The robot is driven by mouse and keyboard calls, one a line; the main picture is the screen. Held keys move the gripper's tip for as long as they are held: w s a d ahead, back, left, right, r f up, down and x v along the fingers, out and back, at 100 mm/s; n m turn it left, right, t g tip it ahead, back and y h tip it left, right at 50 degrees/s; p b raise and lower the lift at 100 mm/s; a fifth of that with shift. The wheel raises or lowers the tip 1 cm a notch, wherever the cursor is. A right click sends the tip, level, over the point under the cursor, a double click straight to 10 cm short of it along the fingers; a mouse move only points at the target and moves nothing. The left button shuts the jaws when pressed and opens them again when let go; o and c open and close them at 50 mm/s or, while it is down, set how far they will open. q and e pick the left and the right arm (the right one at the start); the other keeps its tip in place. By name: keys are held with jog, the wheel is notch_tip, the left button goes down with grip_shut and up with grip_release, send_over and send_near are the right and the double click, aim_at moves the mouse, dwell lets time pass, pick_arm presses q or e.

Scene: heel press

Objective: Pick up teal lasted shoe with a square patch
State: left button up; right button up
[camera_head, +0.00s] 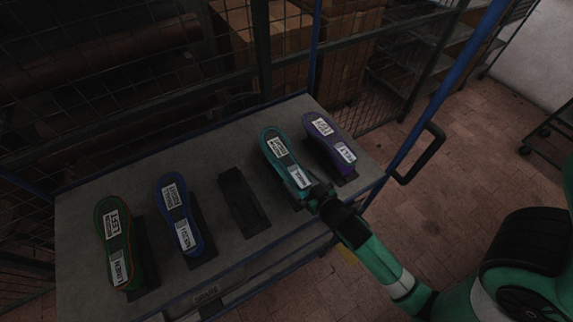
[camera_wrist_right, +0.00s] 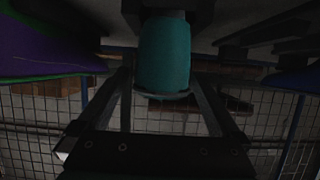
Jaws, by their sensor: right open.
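The teal lasted shoe (camera_head: 280,152) lies on a dark stand on the cart top, right of the middle, with white labels on its upward face. I cannot make out a square patch on it. My right gripper (camera_head: 318,196) is at the near end of this shoe. In the right wrist view, the teal shoe (camera_wrist_right: 165,52) shows end-on between the two spread fingers, with dark gaps on either side. The right gripper is open and I see no grip on the shoe. My left gripper is not in view.
A purple shoe (camera_head: 328,142) stands close to the right of the teal one. An empty dark stand (camera_head: 241,200) is to its left, then a blue shoe (camera_head: 177,212) and a green shoe (camera_head: 115,240). A black cart handle (camera_head: 424,155) juts out at the right.

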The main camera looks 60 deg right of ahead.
aim_at(297, 178)
jog(key=x, duration=0.4)
jog(key=shift+w+f, duration=0.1)
grip_shut()
dwell(0.3)
